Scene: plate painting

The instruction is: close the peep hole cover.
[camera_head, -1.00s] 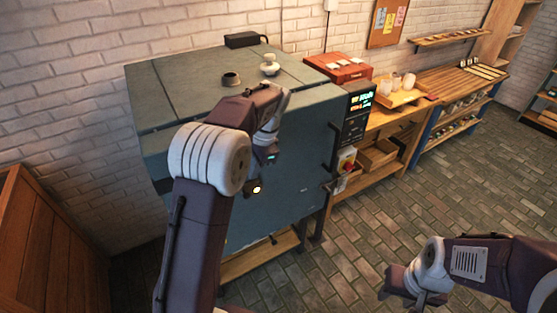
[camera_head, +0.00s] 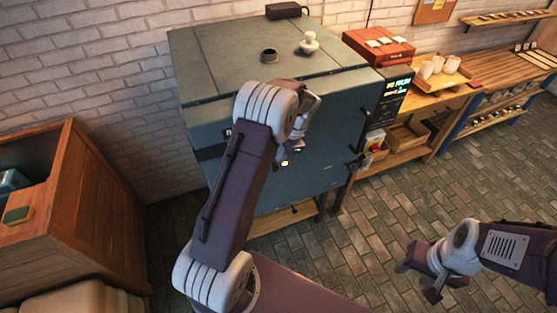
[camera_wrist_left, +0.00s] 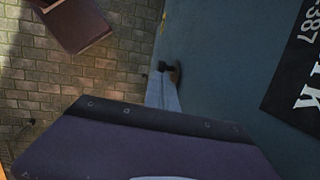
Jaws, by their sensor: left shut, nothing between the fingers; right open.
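The kiln (camera_head: 335,120) is a large blue-grey box, and its front also fills the right of the left wrist view (camera_wrist_left: 225,70). A small bright spot (camera_head: 284,163), apparently the peep hole, shows low on the front. The peep hole cover cannot be made out clearly. My left gripper (camera_head: 296,149) is shut and empty, close to the kiln front just above the bright spot; contact cannot be judged. In the left wrist view a small dark and brown piece (camera_wrist_left: 174,74) shows by the finger. My right gripper (camera_head: 421,281) is open and empty, over the floor.
A dark ring (camera_head: 269,55) and a white knobbed plug (camera_head: 310,43) are on the kiln top. A lit control panel (camera_head: 394,92) is at its right edge. A wooden crate (camera_head: 85,215) stands at left and a workbench (camera_head: 470,92) at right. The brick floor between is clear.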

